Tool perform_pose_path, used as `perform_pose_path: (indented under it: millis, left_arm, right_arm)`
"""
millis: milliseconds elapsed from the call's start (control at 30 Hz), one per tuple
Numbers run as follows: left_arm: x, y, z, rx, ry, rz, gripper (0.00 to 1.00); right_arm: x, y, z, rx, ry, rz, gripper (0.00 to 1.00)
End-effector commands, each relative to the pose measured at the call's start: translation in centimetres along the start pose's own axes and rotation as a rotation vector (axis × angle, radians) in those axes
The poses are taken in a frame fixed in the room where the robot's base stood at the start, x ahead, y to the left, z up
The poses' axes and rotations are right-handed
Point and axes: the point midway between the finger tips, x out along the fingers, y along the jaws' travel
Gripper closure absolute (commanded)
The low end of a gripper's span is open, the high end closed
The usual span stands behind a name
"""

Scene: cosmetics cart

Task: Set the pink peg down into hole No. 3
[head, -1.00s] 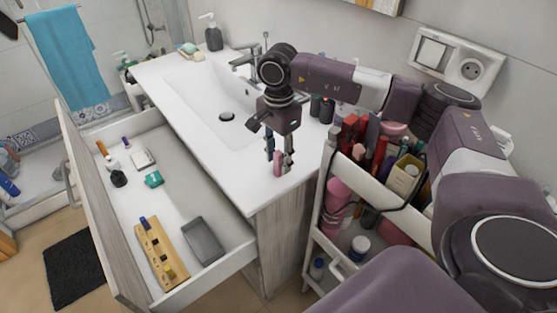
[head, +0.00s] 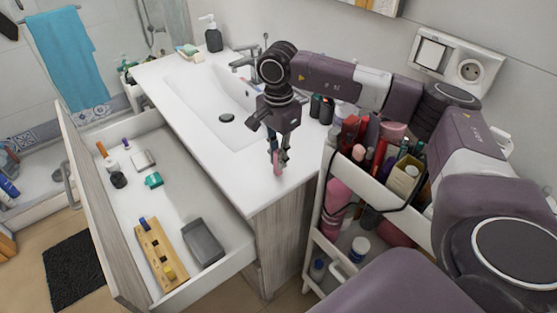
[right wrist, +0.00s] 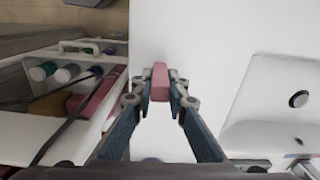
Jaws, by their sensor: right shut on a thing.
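The pink peg (head: 277,160) is held upright between the fingertips of my right gripper (head: 277,155), above the white sink counter near its front edge. In the right wrist view the pink peg (right wrist: 160,82) is between the two fingertips of the gripper (right wrist: 161,98). The wooden block with holes (head: 155,250) lies in the open drawer, to the left of and lower than the gripper. A blue peg (head: 144,223) stands at its far end and a yellow peg (head: 168,272) near its near end. Hole numbers are too small to read. My left gripper is out of view.
A grey tray (head: 203,241) lies beside the block in the drawer (head: 190,199). Small bottles and a green item (head: 153,180) lie farther back. The drawer's side wall and counter edge stand between gripper and block. A crowded cosmetics cart (head: 311,220) is at right.

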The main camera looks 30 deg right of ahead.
Motion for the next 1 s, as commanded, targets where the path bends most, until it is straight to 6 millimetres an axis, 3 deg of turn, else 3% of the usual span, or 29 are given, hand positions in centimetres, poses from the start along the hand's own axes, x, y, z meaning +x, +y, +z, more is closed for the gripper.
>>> perform_pose_path:
  millis: [167,267,533,600,800,1000]
  left_arm:
    - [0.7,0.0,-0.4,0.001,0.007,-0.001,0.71]
    - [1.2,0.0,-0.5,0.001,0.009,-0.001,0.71]
    - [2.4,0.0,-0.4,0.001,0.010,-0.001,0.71]
    - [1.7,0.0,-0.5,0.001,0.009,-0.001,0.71]
    - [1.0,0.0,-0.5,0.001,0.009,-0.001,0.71]
    - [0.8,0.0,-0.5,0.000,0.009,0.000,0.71]
  right_arm:
    - [-2.4,-0.1,0.0,-0.002,0.000,-0.004,1.00]
    - [-4.8,-0.1,0.1,-0.002,0.000,-0.006,1.00]
    - [-13.4,-0.1,0.1,-0.002,-0.001,-0.006,1.00]
    - [-15.3,-0.1,0.0,-0.001,0.002,-0.004,1.00]
    - [-18.1,0.0,0.0,-0.001,0.002,-0.002,1.00]
    - [-19.2,0.0,0.0,-0.001,0.001,0.000,1.00]
